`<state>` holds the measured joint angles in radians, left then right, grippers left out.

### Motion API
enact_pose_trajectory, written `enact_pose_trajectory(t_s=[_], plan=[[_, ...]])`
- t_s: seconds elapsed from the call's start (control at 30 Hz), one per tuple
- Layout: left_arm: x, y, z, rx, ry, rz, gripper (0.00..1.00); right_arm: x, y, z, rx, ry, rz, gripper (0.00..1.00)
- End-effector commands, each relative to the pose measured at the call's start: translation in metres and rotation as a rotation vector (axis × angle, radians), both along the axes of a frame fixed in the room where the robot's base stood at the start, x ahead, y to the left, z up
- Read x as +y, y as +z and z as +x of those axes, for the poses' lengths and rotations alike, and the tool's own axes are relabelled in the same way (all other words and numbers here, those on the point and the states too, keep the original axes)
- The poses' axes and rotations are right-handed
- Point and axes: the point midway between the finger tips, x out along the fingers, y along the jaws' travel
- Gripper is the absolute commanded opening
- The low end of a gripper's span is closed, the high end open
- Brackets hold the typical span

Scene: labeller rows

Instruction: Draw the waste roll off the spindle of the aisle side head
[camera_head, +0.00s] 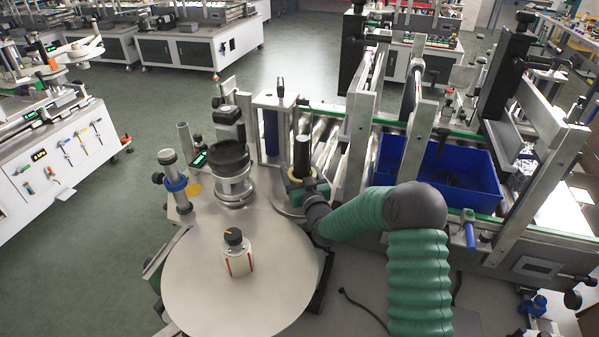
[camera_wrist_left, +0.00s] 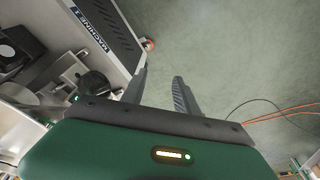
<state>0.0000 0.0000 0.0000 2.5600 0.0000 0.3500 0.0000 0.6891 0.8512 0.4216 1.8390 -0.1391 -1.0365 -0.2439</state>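My right arm's green sleeve comes up from the bottom right in the head view and bends left. It ends at a dark wrist beside an upright black post-like part (camera_head: 301,157), which may be my right gripper edge-on; its fingers cannot be made out. I cannot pick out the waste roll or its spindle with certainty. A black round disc (camera_head: 231,156) sits on a silver cylinder (camera_head: 235,187) left of there, apart from my arm. My left gripper (camera_wrist_left: 162,84) shows only in the left wrist view, open and empty above the green floor.
A round pale turntable (camera_head: 215,275) carries a white bottle with a black cap (camera_head: 237,255). A blue bin (camera_head: 460,183) lies right behind my right arm. A blue-collared post (camera_head: 176,184) stands left.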

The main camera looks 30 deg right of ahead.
Motion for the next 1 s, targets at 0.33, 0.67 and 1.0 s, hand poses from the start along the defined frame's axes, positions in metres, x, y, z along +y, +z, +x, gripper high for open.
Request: enact_pose_trajectory(t_s=[0.33,0.67,1.0], plan=[[0.000,0.012,0.000,0.000,0.000,0.000,0.36,0.000,0.021,0.000,-0.004,0.001,-0.002,0.31],[0.000,0.022,0.000,0.000,0.000,0.000,0.36,0.000,0.037,0.000,-0.005,0.001,-0.002,0.31],[0.000,0.032,0.000,0.000,0.000,0.000,0.36,0.000,0.053,0.000,-0.005,0.001,-0.001,0.31]])
